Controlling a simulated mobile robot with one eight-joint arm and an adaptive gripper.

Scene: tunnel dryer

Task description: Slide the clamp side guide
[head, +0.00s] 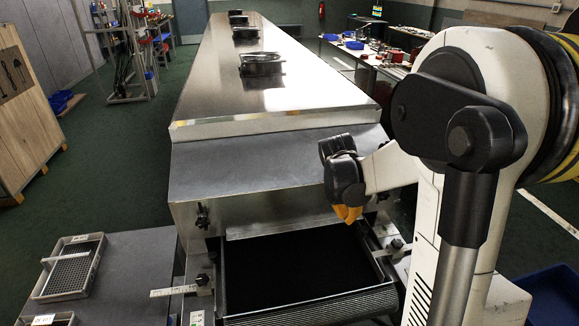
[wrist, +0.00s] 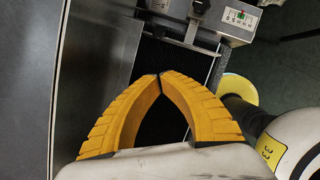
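My gripper (head: 347,213) is above the right side of the dryer mouth, its yellow fingers pointing down. In the wrist view its fingertips (wrist: 158,76) meet, with nothing visible between them. The right side guide has a pale scale bar (head: 389,250) and a black clamp knob (head: 396,243). In the wrist view a metal guide bar (wrist: 182,41), a black knob (wrist: 200,7) and a scale block (wrist: 238,17) lie beyond the fingertips, apart from them in the picture. The left guide has a scale bar (head: 173,291) and a knob (head: 202,281).
The black belt (head: 295,268) runs between the guides under the steel hood (head: 270,180). A side table with a grated tray (head: 70,267) stands at left. A blue bin (head: 556,295) is on the floor at right. Benches with tools stand behind.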

